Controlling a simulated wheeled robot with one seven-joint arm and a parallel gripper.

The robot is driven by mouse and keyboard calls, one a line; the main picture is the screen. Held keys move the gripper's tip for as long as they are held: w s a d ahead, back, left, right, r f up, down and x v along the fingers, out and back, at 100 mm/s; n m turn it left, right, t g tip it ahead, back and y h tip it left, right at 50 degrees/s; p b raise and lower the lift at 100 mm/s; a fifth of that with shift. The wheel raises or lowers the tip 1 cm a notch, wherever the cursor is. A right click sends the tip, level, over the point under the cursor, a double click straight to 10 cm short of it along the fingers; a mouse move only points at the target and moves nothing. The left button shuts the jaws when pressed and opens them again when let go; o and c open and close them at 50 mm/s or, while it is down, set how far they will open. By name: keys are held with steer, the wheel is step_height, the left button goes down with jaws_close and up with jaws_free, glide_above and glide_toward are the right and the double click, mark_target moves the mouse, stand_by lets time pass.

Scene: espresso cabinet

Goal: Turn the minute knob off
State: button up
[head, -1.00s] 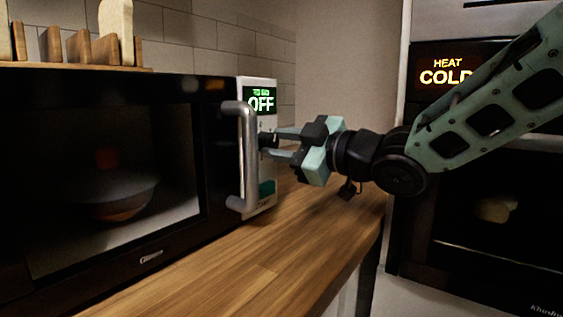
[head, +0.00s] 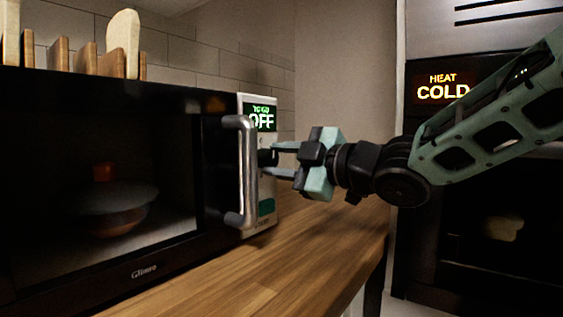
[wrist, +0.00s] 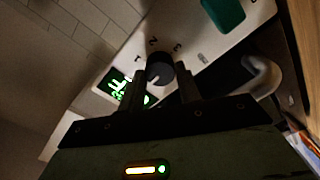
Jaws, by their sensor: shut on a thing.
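The minute knob (head: 266,157) is a small dark round knob on the microwave's light control panel (head: 262,215), right of the door handle. In the wrist view the knob (wrist: 160,68) sits between my fingertips, with numbers printed around it and a pale mark on its face. My gripper (head: 277,158) is shut on the knob; the fingers also show in the wrist view (wrist: 164,84). My fingers hide part of the knob's sides.
The microwave's curved metal handle (head: 240,172) stands out just left of my gripper. A teal button (head: 266,207) is below the knob. The wooden counter (head: 300,245) in front is clear. A dark oven (head: 480,225) with a COLD display is at the right.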

steer(key=o, duration=1)
steer(key=p+v, duration=0.2)
steer(key=v, duration=1.5)
steer(key=shift+s, duration=0.2)
steer(key=shift+d, duration=0.15)
